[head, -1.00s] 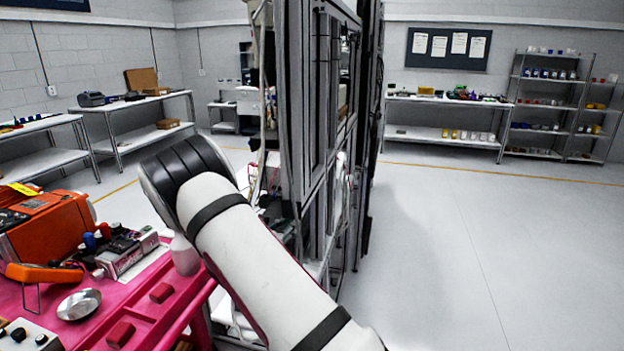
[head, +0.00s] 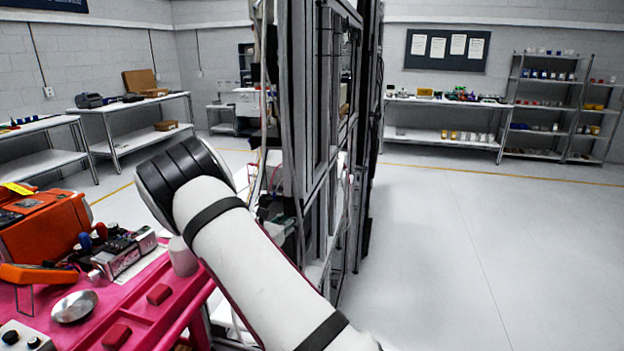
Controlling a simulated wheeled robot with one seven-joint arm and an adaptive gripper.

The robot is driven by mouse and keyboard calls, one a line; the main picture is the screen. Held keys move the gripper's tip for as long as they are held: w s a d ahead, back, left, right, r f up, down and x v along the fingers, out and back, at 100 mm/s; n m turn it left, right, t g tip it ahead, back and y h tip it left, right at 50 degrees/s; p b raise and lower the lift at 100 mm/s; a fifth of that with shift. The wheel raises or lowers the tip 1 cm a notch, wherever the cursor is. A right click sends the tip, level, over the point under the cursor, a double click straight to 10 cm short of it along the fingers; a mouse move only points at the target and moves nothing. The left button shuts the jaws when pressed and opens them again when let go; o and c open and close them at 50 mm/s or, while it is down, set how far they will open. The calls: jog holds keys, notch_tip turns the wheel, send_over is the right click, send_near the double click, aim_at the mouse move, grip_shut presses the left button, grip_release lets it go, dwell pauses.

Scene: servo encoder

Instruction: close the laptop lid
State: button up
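No laptop can be made out in the head view. My white arm with black bands reaches up from the bottom centre to a dark joint at the left of centre. My gripper is not in the picture, so its fingers and what they may hold cannot be seen.
A pink cart (head: 142,309) at lower left holds an orange case (head: 45,228), a metal dish (head: 74,306) and small devices. A tall dark metal rack (head: 318,130) stands just behind my arm. Benches (head: 445,139) and shelves (head: 545,105) line the walls. The right floor (head: 480,250) is clear.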

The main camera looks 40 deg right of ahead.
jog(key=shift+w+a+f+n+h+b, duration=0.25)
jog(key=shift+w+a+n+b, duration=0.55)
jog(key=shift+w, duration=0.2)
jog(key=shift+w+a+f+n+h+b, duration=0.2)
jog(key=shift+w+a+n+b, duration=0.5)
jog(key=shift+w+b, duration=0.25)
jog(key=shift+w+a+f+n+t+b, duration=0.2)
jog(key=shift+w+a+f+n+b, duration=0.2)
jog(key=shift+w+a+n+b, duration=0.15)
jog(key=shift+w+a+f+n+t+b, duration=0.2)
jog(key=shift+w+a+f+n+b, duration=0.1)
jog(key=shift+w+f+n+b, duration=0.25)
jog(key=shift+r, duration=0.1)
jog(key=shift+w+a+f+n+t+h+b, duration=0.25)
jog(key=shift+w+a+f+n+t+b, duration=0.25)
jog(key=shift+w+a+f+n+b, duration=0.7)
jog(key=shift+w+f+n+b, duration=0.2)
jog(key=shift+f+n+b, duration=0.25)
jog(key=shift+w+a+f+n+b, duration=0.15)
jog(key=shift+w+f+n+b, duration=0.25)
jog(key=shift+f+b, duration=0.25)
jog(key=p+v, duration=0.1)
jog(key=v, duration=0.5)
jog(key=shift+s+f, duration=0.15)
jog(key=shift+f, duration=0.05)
